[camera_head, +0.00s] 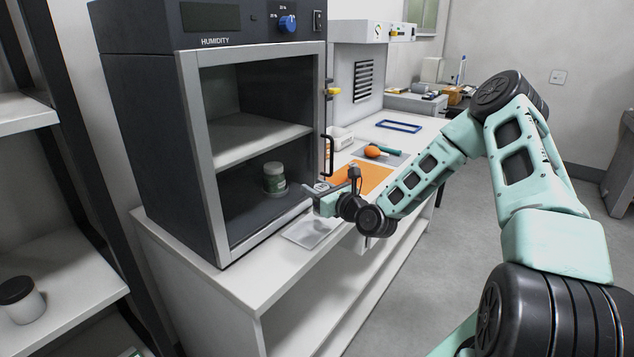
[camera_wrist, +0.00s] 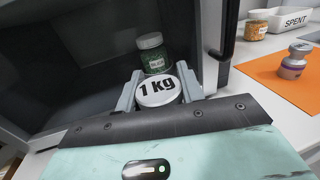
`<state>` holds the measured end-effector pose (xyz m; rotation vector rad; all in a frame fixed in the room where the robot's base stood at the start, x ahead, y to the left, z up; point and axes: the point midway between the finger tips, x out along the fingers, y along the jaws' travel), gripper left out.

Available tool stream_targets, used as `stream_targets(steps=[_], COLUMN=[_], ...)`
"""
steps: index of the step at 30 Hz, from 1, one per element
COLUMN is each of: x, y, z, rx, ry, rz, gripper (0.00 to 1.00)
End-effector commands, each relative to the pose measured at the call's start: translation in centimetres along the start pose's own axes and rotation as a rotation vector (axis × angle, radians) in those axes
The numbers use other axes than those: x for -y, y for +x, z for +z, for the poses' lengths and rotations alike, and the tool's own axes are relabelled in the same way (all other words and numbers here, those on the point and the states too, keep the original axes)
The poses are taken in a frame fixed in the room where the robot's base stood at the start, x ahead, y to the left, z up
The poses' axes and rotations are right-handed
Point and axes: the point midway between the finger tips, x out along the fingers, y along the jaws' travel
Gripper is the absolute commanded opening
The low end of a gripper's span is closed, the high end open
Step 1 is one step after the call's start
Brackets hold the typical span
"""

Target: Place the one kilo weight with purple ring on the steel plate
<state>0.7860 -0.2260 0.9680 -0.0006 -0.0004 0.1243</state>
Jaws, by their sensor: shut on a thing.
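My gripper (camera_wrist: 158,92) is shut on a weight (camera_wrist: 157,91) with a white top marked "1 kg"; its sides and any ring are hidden. In the head view my gripper (camera_head: 318,193) holds this weight (camera_head: 321,186) in front of the open cabinet, above the table. A flat, light grey plate (camera_head: 306,234), seemingly the steel plate, lies on the white table below and left of my gripper. Another small metal weight (camera_wrist: 291,68) with a purplish band stands on the orange mat in the wrist view.
The orange mat (camera_head: 372,176) lies right of the cabinet.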

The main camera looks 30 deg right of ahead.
Motion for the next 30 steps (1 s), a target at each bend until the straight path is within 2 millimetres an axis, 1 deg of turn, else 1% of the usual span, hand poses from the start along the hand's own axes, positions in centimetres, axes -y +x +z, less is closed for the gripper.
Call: stream_targets(steps=[4, 8, 18, 19, 20, 21, 30], x=[-0.1, -0.1, -0.1, -0.1, -0.1, -0.1, -0.1], y=[0.1, 0.5, 0.4, 0.4, 0.4, 0.4, 0.4], z=[-1.9, -2.4, -2.9, -3.1, -3.0, -3.0, -2.9], rx=[0.003, 0.005, 0.005, -0.001, -0.001, -0.001, -0.001], ry=[0.0, -0.001, -0.001, 0.0, 0.0, 0.0, 0.0], rz=[0.0, 0.001, 0.0, 0.0, 0.0, 0.0, 0.0], gripper=[0.0, 0.0, 0.0, 0.41, 0.49, 0.6, 0.6])
